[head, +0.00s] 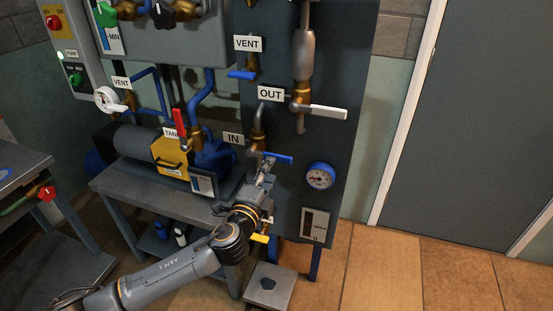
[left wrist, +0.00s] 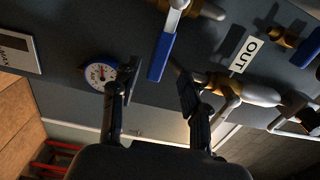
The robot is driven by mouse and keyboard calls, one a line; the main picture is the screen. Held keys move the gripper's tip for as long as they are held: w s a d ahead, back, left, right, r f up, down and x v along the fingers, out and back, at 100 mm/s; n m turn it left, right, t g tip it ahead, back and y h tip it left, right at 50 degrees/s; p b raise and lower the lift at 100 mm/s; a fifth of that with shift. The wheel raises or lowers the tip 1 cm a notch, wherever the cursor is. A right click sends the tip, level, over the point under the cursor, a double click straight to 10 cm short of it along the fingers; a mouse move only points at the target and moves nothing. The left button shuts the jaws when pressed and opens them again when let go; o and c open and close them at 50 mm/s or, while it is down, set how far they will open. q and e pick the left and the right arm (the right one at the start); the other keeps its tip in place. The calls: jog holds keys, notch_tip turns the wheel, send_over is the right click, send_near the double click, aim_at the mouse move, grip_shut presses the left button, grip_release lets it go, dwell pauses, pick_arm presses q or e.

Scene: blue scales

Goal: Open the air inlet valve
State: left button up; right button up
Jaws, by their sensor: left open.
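The inlet valve by the IN label (head: 233,138) has a blue lever (head: 278,158) on a brass body. The lever points right, roughly level, in the head view. In the left wrist view the blue lever (left wrist: 161,57) lies ahead of the fingers, across the gap between them. My left gripper (head: 267,172) is just below the valve, its fingers pointing up at the lever. In the left wrist view the gripper (left wrist: 157,80) is open and empty, with the fingers apart; contact with the lever cannot be told. My right gripper is not in view.
A blue-rimmed gauge (head: 320,176) is right of the lever. The OUT valve's white lever (head: 328,112) is above. A red lever (head: 181,130) and a yellow tank plate (head: 170,156) are left. A yellow-handled valve (head: 259,238) is below. The floor at right is clear.

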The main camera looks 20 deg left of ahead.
aim_at(277, 159)
pick_arm(q)
jog(key=w+b, duration=0.1)
jog(key=w, duration=0.6)
jog(key=shift+d, duration=0.15)
grip_shut()
